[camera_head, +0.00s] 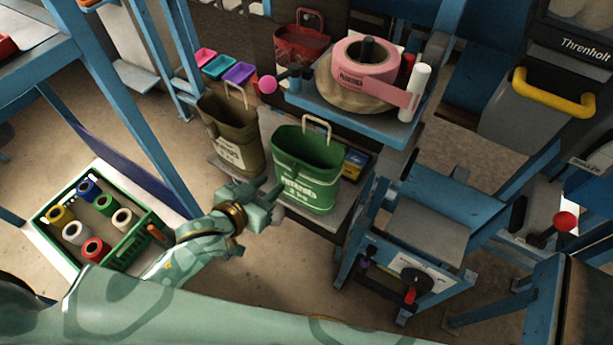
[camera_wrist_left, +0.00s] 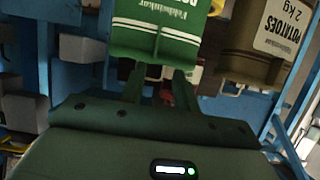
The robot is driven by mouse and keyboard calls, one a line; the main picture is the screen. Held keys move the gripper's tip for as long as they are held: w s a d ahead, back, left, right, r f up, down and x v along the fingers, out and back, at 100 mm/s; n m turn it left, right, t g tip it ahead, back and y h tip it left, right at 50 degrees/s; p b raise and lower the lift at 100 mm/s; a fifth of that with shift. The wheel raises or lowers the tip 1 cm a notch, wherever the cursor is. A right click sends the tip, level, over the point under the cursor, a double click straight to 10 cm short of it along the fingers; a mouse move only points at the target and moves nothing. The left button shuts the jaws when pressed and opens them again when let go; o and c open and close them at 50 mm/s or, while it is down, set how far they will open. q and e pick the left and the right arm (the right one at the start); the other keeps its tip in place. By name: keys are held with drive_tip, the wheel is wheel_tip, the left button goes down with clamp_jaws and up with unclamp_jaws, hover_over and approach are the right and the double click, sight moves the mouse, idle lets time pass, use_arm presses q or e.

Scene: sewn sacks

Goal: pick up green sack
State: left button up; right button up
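The green sack (camera_head: 306,165) stands upright and open-topped with a pale handle on a low platform, in the middle of the head view. In the left wrist view the green sack (camera_wrist_left: 158,32) shows at the top, with white print and stripes. My left gripper (camera_head: 275,200) is at the sack's lower left side in the head view. In the left wrist view its two fingers (camera_wrist_left: 160,78) are apart, with their tips close to the sack's edge; I cannot tell whether they touch it. My right gripper is out of view.
A brown potato sack (camera_head: 231,130) stands just left of the green one. A blue stand (camera_head: 350,117) with a pink tape roll (camera_head: 364,66) is behind. A green crate of spools (camera_head: 75,245) lies at left. A blue-framed machine (camera_head: 425,225) stands at right.

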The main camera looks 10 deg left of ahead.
sight(293, 172)
use_arm(q)
drive_tip(key=x, duration=0.5)
drive_tip(key=b+x, duration=0.1)
drive_tip(key=x, duration=0.2)
drive_tip(key=shift+s+d+f, duration=0.15)
drive_tip(key=shift+d+f, duration=0.15)
drive_tip(key=shift+d, duration=0.05)
clamp_jaws()
